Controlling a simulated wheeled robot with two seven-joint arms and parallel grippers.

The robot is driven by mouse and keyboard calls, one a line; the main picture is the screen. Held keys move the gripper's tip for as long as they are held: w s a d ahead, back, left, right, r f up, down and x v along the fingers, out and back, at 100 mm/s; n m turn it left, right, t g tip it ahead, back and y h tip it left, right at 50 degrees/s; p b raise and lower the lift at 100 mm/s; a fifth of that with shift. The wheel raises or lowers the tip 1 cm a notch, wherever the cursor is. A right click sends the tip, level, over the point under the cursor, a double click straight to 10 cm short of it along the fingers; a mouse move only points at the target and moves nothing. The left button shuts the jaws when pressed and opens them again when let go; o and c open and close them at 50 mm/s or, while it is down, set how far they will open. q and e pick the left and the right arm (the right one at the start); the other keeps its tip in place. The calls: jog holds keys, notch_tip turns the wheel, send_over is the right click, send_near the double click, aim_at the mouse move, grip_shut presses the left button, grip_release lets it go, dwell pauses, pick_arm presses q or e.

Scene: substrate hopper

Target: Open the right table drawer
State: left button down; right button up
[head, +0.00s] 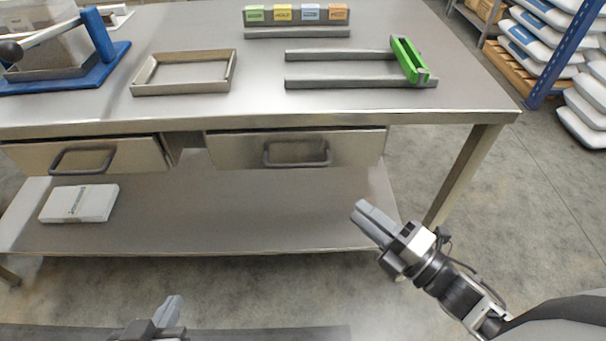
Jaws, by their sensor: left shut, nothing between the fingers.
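The right table drawer (235,150) sits under the steel tabletop with its front close to the table's edge. It looks shut or nearly so. Its dark bar handle (297,163) is at the middle of the front. My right gripper (364,212) is in front of the table, below and to the right of the handle, apart from it. Its fingers look pressed together with nothing between them. My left gripper (172,308) is low at the bottom edge, far from the drawer, shut and empty, and partly cut off.
The left drawer (130,157) stands a little out. The steel tabletop (260,100) carries an empty frame tray (183,90), rails with a green piece (409,60), and a blue-framed hopper (100,40). A white box (78,203) lies on the lower shelf. A table leg (462,175) stands right.

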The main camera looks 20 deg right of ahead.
aim_at(300, 164)
jog(key=shift+n, duration=0.6)
jog(key=x, duration=1.5)
jog(key=shift+w+a+r+p, duration=0.15)
jog(key=shift+w+a+p, duration=0.05)
jog(key=shift+a+p, duration=0.2)
grip_shut()
